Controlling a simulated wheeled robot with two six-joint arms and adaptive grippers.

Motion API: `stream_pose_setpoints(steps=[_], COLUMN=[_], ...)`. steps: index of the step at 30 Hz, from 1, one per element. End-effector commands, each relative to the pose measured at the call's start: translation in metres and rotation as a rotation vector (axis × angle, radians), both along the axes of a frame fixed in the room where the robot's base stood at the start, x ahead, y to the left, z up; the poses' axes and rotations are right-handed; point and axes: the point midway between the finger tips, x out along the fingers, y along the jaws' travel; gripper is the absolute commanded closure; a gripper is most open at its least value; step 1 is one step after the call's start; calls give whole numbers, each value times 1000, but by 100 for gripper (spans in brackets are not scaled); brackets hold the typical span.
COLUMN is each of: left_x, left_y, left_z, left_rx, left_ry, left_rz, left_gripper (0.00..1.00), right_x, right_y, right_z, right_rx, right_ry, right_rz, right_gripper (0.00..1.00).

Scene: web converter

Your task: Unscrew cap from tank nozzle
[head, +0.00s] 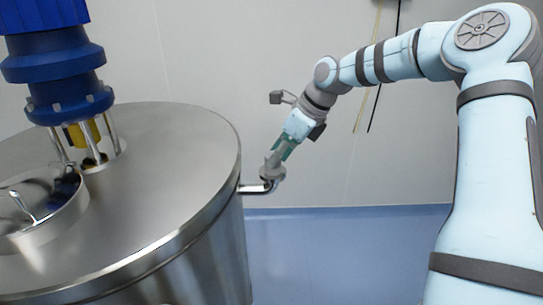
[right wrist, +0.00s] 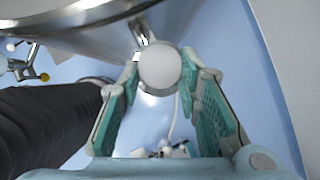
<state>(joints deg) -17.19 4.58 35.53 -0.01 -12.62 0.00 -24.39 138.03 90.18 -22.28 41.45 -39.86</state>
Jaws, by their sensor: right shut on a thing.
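The steel tank (head: 165,190) fills the left of the head view. Its nozzle (head: 250,189) sticks out from the right side just below the rim, and also shows in the right wrist view (right wrist: 143,32). My right gripper (head: 271,170) reaches down to the nozzle's outer end. In the right wrist view, the round pale grey cap (right wrist: 160,67) sits between the green-padded fingertips of the gripper (right wrist: 160,72), which is shut on it. The cap is at the nozzle's end; whether its thread is engaged cannot be seen. My left gripper is not in view.
A blue motor (head: 55,70) stands on the tank lid beside a round hatch (head: 40,215). The blue floor (head: 340,250) right of the tank looks clear. A pale wall (head: 220,60) with two thin hanging lines is behind.

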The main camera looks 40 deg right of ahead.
Motion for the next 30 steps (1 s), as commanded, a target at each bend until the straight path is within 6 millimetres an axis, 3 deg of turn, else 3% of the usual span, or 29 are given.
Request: stream_pose_setpoints(steps=[11,17,21,30], left_x=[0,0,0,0], left_y=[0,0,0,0], left_z=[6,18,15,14], left_rx=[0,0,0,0], left_ry=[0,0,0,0], left_rz=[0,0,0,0], left_gripper=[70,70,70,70], right_x=[1,2,4,4], right_y=[-1,-2,-5,-5], right_z=[1,2,-1,0], right_rx=[0,0,-1,-1], right_ry=[1,1,1,-1], right_rz=[33,131,324,365], right_gripper=[100,100,100,100])
